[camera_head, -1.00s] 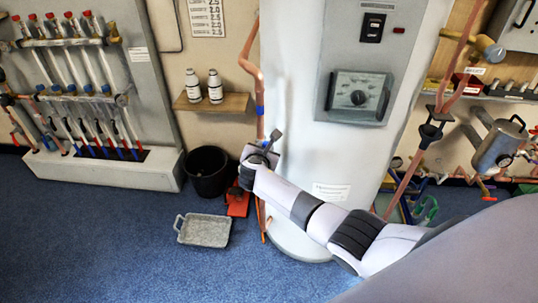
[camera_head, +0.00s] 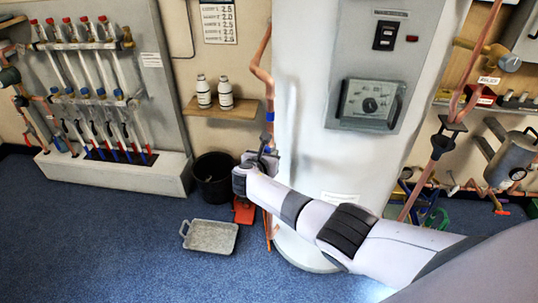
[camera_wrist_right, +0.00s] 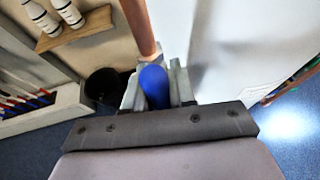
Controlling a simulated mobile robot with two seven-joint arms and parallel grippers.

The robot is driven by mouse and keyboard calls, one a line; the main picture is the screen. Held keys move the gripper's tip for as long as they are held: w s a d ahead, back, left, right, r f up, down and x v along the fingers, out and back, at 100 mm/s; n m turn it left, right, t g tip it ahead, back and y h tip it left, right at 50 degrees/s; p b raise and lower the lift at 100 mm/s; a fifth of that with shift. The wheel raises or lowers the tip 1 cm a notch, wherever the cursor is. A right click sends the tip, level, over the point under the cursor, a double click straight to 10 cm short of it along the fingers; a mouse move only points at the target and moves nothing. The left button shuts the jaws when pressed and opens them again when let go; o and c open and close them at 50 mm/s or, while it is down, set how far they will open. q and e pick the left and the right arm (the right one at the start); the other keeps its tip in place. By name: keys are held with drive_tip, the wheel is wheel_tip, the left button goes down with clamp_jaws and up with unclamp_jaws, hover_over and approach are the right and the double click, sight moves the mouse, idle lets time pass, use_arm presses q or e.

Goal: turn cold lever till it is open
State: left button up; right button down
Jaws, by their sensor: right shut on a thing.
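The cold lever (camera_wrist_right: 154,85) shows in the right wrist view as a rounded blue handle between my right gripper's fingers. My right gripper (camera_wrist_right: 156,92) is shut on it, just below a copper pipe (camera_wrist_right: 138,25). In the head view my right gripper (camera_head: 264,158) is at the left side of the white cylinder, by the same copper pipe (camera_head: 262,76). There my wrist and gripper hide most of the lever and its valve. How far the lever is turned cannot be told. My left gripper is not in view.
The white cylinder (camera_head: 305,95) stands close on the right of my gripper. A black bucket (camera_head: 213,178), a grey tray (camera_head: 210,236) and a red object (camera_head: 244,211) are on the floor nearby. A shelf (camera_head: 228,109) holds two bottles. Blue floor is free at the left.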

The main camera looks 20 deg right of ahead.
drive_tip(key=c, duration=1)
unclamp_jaws()
drive_tip(key=shift+w, duration=0.1)
drive_tip(key=shift+c, duration=0.2)
drive_tip(key=shift+s+a+r+p, duration=0.25)
drive_tip(key=shift+s+a+p, duration=0.1)
drive_tip(key=shift+p, duration=0.1)
drive_tip(key=p+v, duration=0.3)
drive_tip(key=v, duration=0.3)
drive_tip(key=shift+s, duration=0.1)
